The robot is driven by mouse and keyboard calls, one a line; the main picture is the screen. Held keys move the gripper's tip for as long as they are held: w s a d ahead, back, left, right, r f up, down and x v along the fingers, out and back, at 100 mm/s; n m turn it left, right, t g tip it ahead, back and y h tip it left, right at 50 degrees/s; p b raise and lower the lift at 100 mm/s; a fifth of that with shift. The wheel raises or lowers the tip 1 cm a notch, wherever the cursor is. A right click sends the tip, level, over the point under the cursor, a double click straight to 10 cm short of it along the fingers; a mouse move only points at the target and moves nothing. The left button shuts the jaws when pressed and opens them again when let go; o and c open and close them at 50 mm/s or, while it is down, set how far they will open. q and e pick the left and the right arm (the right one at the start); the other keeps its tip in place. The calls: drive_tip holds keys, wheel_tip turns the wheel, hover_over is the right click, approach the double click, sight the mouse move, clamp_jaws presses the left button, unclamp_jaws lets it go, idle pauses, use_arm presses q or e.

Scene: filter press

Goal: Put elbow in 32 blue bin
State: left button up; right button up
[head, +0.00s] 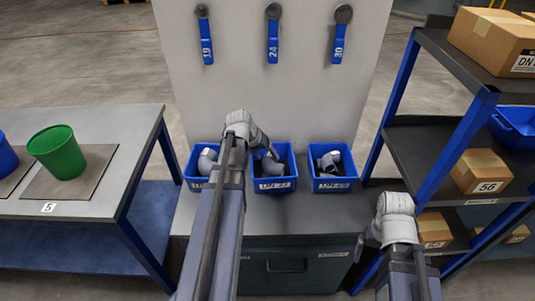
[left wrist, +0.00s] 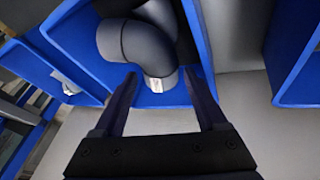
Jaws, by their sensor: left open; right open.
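The middle blue bin (head: 287,184) stands on the grey counter; its front label seems to read DN 32. Grey elbows (head: 271,167) are inside it. My left gripper (head: 268,153) is over this bin, pointing down. In the left wrist view, a dark grey elbow (left wrist: 148,48) with a bright metallic end lies in a blue bin (left wrist: 160,98), just ahead of the open fingers (left wrist: 165,95). The fingers are on either side of its end, and I cannot tell whether they touch it. My right gripper (head: 364,243) is open, low in front of the counter, partly hidden by its wrist.
A left blue bin (head: 192,177) and a right blue bin (head: 333,184) flank the middle one, each with grey fittings. Blue-handled valves (head: 272,42) hang on the panel behind. A shelf rack (head: 398,135) with boxes is at right. A table (head: 100,205) with a green bucket (head: 58,152) is at left.

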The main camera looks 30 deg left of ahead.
use_arm(q)
drive_tip(key=p+v, duration=0.7)
drive_tip(key=v, duration=0.2)
drive_tip(key=shift+r+p, duration=0.35)
drive_tip(key=shift+f, duration=0.15)
drive_tip(key=b+x, duration=1.1)
drive_tip(key=x, duration=0.1)
drive_tip(key=shift+s+a+f, duration=0.1)
